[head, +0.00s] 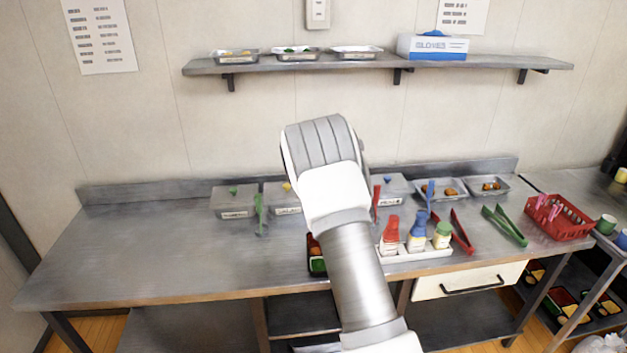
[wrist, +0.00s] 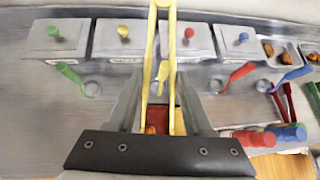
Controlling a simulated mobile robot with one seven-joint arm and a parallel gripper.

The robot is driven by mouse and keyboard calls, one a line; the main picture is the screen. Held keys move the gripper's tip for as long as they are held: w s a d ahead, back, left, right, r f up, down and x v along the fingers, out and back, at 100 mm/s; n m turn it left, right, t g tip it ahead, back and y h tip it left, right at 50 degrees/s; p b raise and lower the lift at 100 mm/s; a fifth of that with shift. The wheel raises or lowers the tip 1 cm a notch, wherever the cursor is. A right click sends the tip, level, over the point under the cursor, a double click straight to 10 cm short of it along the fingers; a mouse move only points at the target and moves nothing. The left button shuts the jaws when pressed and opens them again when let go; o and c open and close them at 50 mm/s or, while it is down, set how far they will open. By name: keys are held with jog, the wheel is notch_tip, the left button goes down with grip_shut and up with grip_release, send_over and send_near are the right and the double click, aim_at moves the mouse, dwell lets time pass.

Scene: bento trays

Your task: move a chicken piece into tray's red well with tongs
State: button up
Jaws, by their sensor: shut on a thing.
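My gripper (wrist: 160,90) is shut on yellow tongs (wrist: 150,62) in the wrist view; the two tong arms run from the top edge down between my fingers. Below them lies part of the bento tray's red well (wrist: 158,118). A small orange-brown piece (wrist: 150,130), which looks like chicken, shows there; I cannot tell whether it rests in the well or is in the tongs. In the head view my arm hides the gripper and most of the bento tray (head: 317,264). Chicken pieces (head: 450,191) lie in a metal tray (head: 424,191) at the back right.
Lidded boxes (wrist: 54,40) with coloured knobs and ladles line the back. A white holder (head: 410,253) with bottles stands right of my arm, by red tongs (head: 462,232) and green tongs (head: 505,226). A red basket (head: 560,222) is far right. The left counter is clear.

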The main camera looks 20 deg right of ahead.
jog(key=shift+c, duration=0.3)
notch_tip(320, 180, up, 8)
jog(key=p, duration=0.8)
jog(key=shift+d, duration=0.15)
